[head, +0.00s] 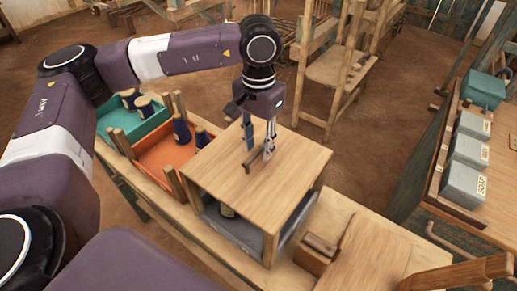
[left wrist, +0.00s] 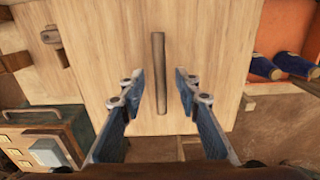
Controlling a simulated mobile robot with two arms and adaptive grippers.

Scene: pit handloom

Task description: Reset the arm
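My left arm reaches in from the left in the head view, and its left gripper (head: 258,150) points down over a wooden box top (head: 290,170). A dark wooden bar handle (head: 252,166) lies on that top. In the left wrist view the gripper (left wrist: 160,90) is open. Its two blue fingers stand apart on either side of the bar handle (left wrist: 160,75), with a gap to each side and nothing held. My right gripper is not in view.
A teal tray (head: 143,127) and an orange tray (head: 158,163) with dark blue bottles stand left of the box. Grey boxes (head: 465,183) sit on a bench at right. A wooden frame (head: 338,75) stands behind. Open earth floor lies between.

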